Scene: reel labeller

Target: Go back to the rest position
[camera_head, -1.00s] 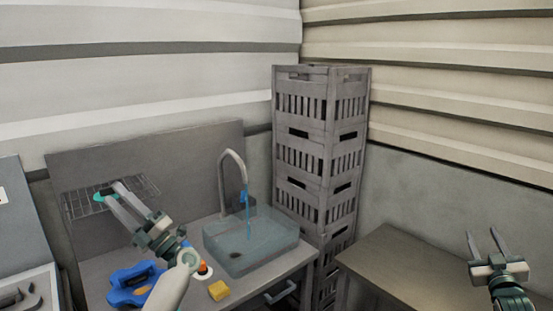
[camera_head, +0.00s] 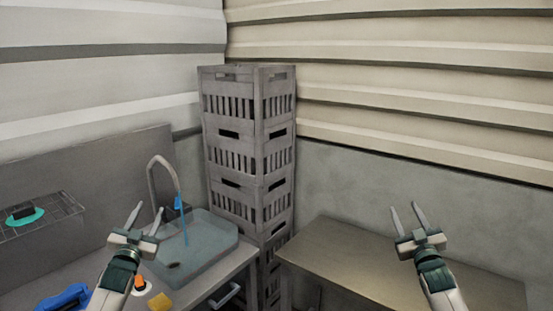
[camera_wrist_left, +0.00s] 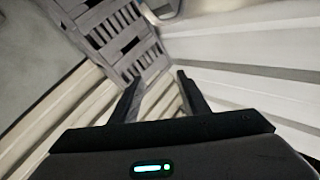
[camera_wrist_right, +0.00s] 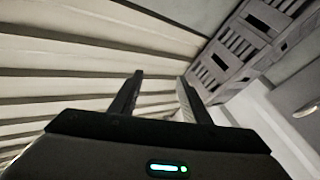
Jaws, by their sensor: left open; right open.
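My left gripper (camera_head: 146,222) is open and empty. It is raised in front of the sink counter, pointing up, and its open fingers also show in the left wrist view (camera_wrist_left: 158,95). My right gripper (camera_head: 407,217) is open and empty, raised in front of the bare table at the right. Its parted fingers also show in the right wrist view (camera_wrist_right: 160,95). Both grippers stand at about the same height in the head view. Neither visibly touches anything.
A sink basin (camera_head: 208,262) with a tap (camera_head: 152,180) stands at the left. A wire rack (camera_head: 62,208) holds a teal and black item (camera_head: 25,217). A blue object (camera_head: 65,298) and yellow block (camera_head: 160,302) lie on the counter. Stacked grey crates (camera_head: 240,150) fill the corner. The table (camera_head: 330,255) is clear.

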